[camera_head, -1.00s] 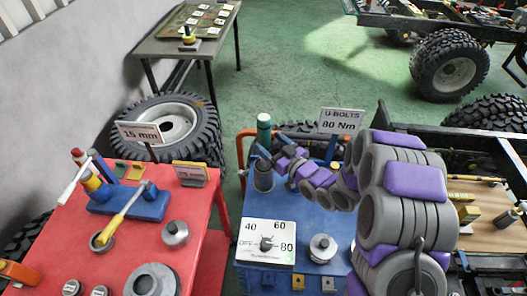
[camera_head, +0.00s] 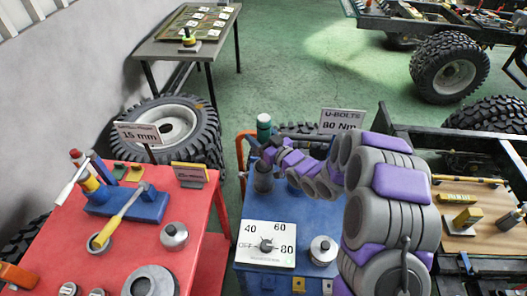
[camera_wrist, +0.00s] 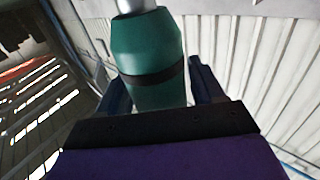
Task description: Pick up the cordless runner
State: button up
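The cordless runner, a green-topped upright tool (camera_head: 264,124), stands at the back left of the blue table, its lower part in a dark grey cup-like holder (camera_head: 263,178). In the wrist view its green body with a dark band (camera_wrist: 152,62) fills the middle. My gripper (camera_head: 262,153) is at the runner, just above the holder. In the wrist view my gripper's two dark fingers (camera_wrist: 160,88) stand on either side of the green body, spread apart. Contact with the fingers is hard to judge.
The blue table (camera_head: 240,215) also carries a dial panel (camera_head: 266,244) and a round metal part (camera_head: 323,250). A sign (camera_head: 341,120) stands behind it. A red table (camera_head: 205,225) with tools is at left. A tyre (camera_head: 180,125) lies behind.

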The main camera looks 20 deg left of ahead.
grip_shut()
dwell(0.4)
